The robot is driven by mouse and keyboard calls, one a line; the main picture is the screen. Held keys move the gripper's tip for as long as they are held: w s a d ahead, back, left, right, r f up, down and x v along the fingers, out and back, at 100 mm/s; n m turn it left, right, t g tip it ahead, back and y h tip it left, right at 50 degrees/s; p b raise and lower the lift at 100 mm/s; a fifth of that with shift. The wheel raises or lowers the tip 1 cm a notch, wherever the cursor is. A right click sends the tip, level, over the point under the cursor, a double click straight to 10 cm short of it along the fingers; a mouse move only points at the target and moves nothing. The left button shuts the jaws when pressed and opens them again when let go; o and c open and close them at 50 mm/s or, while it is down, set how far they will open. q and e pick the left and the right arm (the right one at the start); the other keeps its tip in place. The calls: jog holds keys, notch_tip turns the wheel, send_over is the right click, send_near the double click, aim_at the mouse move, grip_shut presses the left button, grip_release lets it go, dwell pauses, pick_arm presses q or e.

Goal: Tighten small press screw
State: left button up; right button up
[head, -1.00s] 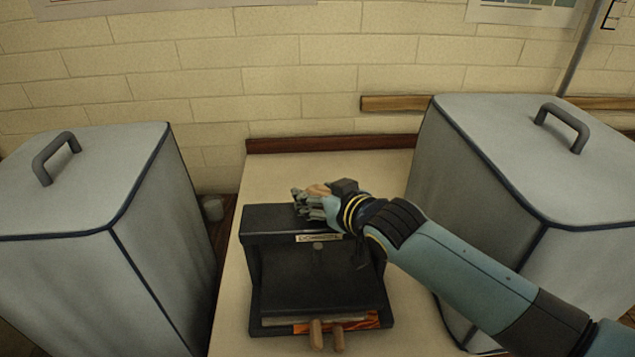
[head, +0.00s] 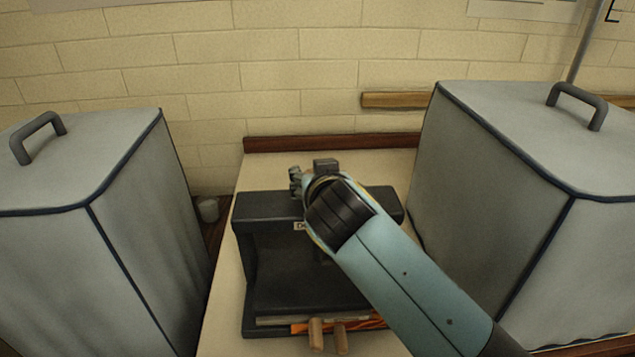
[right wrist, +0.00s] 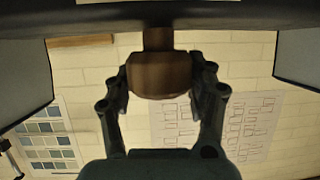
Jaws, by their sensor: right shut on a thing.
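The small black press (head: 262,207) stands on the table, with a pale label partly covered by my arm. My right gripper (head: 296,181) is at the top of the press, its fingers mostly hidden behind my wrist in the head view. In the right wrist view, the gripper (right wrist: 160,88) has its fingers on both sides of a brown rounded knob (right wrist: 158,72) on a short stem and is shut on it. The knob is hidden in the head view. My left gripper is not in view.
Two grey covered boxes with handles flank the press, one at left (head: 140,200) and one at right (head: 500,170). Two wooden handles (head: 316,335) stick out at the press's front, by an orange-edged layer. A small cup (head: 208,210) stands behind the left box.

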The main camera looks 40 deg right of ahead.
jog(key=o, duration=1.2)
jog(key=shift+r, duration=0.1)
notch_tip(320, 180, up, 10)
jog(key=shift+f, duration=0.1)
